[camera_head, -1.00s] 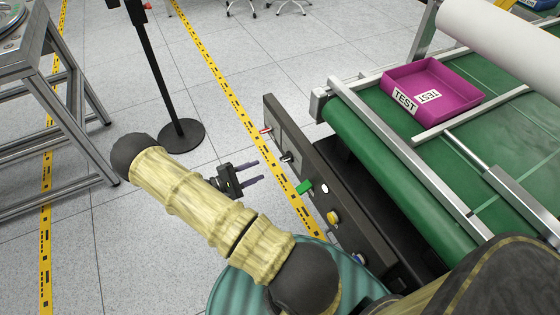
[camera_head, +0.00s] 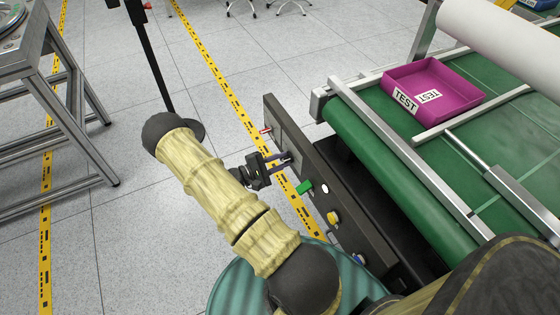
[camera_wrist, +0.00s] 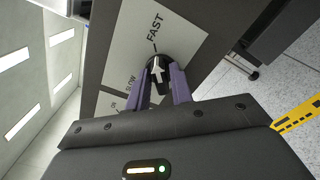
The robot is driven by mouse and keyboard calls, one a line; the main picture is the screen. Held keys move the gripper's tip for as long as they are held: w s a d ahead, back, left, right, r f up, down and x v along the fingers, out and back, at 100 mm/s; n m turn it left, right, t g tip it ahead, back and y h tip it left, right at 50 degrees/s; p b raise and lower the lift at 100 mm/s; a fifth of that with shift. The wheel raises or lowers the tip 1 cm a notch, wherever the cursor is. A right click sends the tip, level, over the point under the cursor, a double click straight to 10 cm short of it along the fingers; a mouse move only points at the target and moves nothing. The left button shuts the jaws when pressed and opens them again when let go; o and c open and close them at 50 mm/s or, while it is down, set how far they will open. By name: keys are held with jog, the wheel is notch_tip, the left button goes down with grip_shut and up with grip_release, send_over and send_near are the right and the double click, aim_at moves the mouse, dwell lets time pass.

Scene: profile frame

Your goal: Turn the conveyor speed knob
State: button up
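The conveyor speed knob (camera_wrist: 158,67) is black with a white arrow, on a white label plate (camera_wrist: 190,40) marked FAST and SLOW. In the wrist view its arrow points up, toward the FAST mark. My gripper (camera_head: 288,158) is at the side of the dark control panel (camera_head: 330,207). In the wrist view its two purple fingers (camera_wrist: 163,85) lie on either side of the knob, close against it, and look shut on it. The fingers hide part of the knob's sides. In the head view the knob is mostly hidden by the fingertips.
The panel also carries a green button (camera_head: 305,187), a white one (camera_head: 325,189) and a yellow one (camera_head: 333,218), close to my gripper. The green conveyor (camera_head: 400,165) with a magenta TEST bin (camera_head: 467,103) stands right.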

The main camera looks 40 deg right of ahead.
grip_shut()
jog(key=shift+n, duration=0.4)
jog(key=n+p, duration=0.2)
jog(key=n, duration=0.2)
jog(key=shift+w+r, duration=0.1)
jog(key=shift+r, duration=0.05)
jog(key=n+p, duration=0.1)
jog(key=n, duration=0.3)
jog(key=shift+n+p, duration=0.3)
jog(key=n+p, duration=0.1)
jog(key=n, duration=0.4)
jog(key=shift+w, duration=0.15)
jog(key=n, duration=0.5)
jog(key=shift+w+n+p, duration=0.15)
jog(key=shift+n+p, duration=0.15)
jog(key=shift+n, duration=0.1)
